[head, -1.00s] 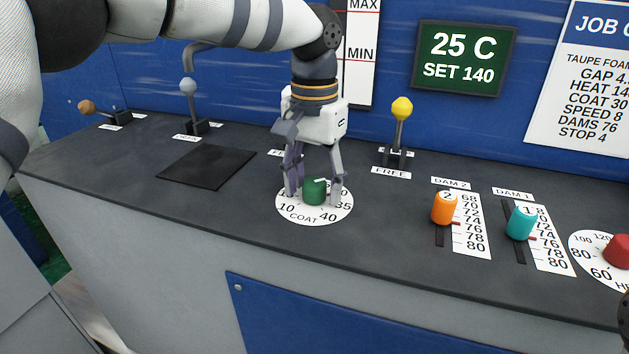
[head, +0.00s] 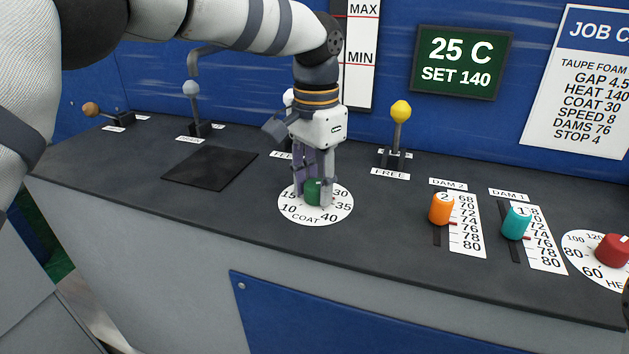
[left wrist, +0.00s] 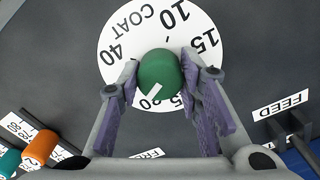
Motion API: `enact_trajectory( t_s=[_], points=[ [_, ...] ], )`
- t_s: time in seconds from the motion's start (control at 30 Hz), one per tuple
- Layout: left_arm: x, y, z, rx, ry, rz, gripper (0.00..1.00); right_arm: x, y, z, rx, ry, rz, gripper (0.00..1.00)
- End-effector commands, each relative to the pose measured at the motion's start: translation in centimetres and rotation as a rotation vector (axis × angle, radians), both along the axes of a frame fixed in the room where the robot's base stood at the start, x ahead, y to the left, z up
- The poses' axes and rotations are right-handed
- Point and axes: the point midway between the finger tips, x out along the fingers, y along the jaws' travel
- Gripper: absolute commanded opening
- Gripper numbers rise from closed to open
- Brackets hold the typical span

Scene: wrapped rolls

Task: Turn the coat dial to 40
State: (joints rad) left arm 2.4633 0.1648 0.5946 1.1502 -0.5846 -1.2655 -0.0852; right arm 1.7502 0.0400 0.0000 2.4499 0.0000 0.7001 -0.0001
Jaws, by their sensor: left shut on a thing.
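The coat dial is a green knob (head: 313,190) on a round white scale plate (head: 342,207) marked COAT on the dark bench top. My left gripper (head: 314,194) points down over it, its fingers shut on the knob's sides. In the left wrist view the green knob (left wrist: 158,74) sits between the fingertips (left wrist: 159,78). Its white pointer mark is toward the lower left, at about the 30 on the scale plate (left wrist: 143,42). The 40 shows at that plate's left. A finger hides part of the scale near 35. My right gripper does not show.
To the right stand an orange DAM 2 slider (head: 442,208), a teal DAM 1 slider (head: 516,222) and a red dial (head: 613,249). A yellow-knobbed lever (head: 400,112) stands behind. The job sheet (head: 584,85) reads COAT 30. A dark pad (head: 210,167) lies left.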

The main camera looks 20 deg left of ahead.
Motion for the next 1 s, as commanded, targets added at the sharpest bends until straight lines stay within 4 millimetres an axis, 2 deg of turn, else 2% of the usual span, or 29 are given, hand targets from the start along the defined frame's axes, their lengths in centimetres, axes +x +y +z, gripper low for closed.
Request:
enact_trajectory(
  t_s=[1.0],
  points=[
    [-0.02,-0.06,-0.06,0.000,0.000,-0.946,0.05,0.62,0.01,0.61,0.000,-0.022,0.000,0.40]
  ],
)
